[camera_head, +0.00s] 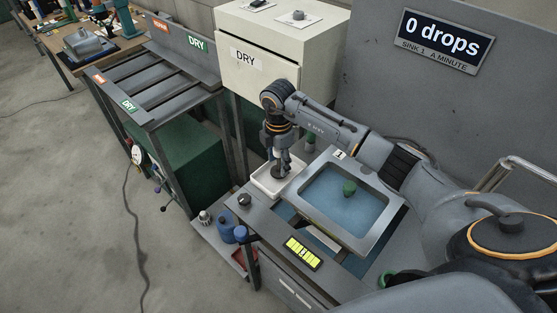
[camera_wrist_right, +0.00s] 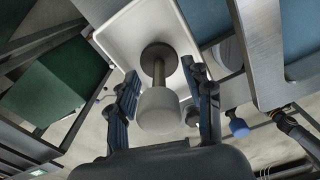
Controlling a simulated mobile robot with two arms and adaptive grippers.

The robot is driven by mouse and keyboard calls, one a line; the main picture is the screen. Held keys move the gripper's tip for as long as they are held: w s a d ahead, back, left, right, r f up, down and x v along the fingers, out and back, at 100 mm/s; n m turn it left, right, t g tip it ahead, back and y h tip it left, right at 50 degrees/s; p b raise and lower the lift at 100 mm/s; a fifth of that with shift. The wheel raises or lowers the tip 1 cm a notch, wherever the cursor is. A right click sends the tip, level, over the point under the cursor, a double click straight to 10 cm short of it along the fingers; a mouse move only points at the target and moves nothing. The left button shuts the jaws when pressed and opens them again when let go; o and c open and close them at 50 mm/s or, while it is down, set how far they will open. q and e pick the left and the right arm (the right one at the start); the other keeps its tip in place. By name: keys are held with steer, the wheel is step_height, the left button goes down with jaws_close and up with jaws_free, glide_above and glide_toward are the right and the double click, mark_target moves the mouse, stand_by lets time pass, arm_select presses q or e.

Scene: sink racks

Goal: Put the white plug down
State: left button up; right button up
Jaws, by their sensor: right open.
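The white plug (camera_wrist_right: 158,108) has a pale knob on a stem and a dark round base. In the right wrist view its base rests on the floor of a white tray (camera_wrist_right: 115,48), and it stands upright. My right gripper (camera_wrist_right: 164,95) is open, with one finger on each side of the plug and gaps between them and the knob. In the head view my right gripper (camera_head: 279,168) points down into the white tray (camera_head: 262,187), and its fingers mostly hide the plug. My left gripper is not in view.
A sink (camera_head: 326,207) with water and a green plug (camera_head: 349,188) lies right of the tray. A yellow-green display (camera_head: 302,253) and a dark knob (camera_head: 244,200) are on the counter front. A slatted DRY rack (camera_head: 150,82) stands left; a cream DRY cabinet (camera_head: 262,72) is behind.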

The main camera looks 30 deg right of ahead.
steer(key=shift+w+r, duration=0.1)
steer(key=shift+r, duration=0.25)
step_height(320, 180, up, 10)
steer(key=b, duration=0.3)
steer(key=shift+r+b, duration=0.25)
steer(key=shift+b, duration=0.1)
steer(key=shift+r, duration=0.55)
